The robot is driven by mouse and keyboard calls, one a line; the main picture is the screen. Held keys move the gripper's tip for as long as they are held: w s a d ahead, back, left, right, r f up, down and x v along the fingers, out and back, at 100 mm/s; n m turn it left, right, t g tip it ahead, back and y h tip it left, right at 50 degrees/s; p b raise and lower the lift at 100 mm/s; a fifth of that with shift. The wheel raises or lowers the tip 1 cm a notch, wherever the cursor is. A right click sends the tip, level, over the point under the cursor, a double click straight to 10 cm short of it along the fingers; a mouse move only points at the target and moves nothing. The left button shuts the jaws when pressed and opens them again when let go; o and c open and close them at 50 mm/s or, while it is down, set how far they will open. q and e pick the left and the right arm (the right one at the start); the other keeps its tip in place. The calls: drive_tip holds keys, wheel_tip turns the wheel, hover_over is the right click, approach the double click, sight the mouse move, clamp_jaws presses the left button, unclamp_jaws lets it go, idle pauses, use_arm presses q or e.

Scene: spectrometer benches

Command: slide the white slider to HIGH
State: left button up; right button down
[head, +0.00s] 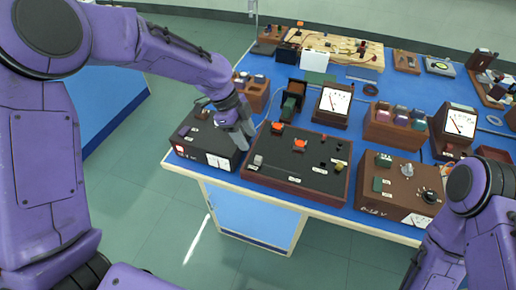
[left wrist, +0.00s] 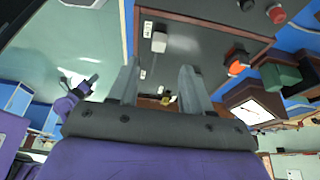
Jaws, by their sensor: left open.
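The white slider (head: 258,159) is a small pale block on the front left of a dark-topped wooden control box (head: 300,182). In the left wrist view the white slider (left wrist: 159,41) stands on the dark panel, just beyond the fingertips and roughly in line with the gap between them. My left gripper (head: 243,140) is open and empty, above and a little to the left of the slider, apart from it. Its two grey fingers also show in the left wrist view (left wrist: 158,70). Small white labels lie beside the slider, too small to read. My right gripper is out of view.
A black box with a white meter (head: 217,161) adjoins on the left. A brown box (head: 400,185) stands to the right. Meters and blocks crowd the blue bench behind.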

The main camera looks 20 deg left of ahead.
sight(259, 158)
use_arm(q)
drive_tip(key=p+x, duration=0.1)
drive_tip(key=x, duration=0.7)
drive_tip(key=shift+d+f, duration=0.1)
drive_tip(key=shift+s, duration=0.15)
clamp_jaws()
drive_tip(key=shift+d, duration=0.1)
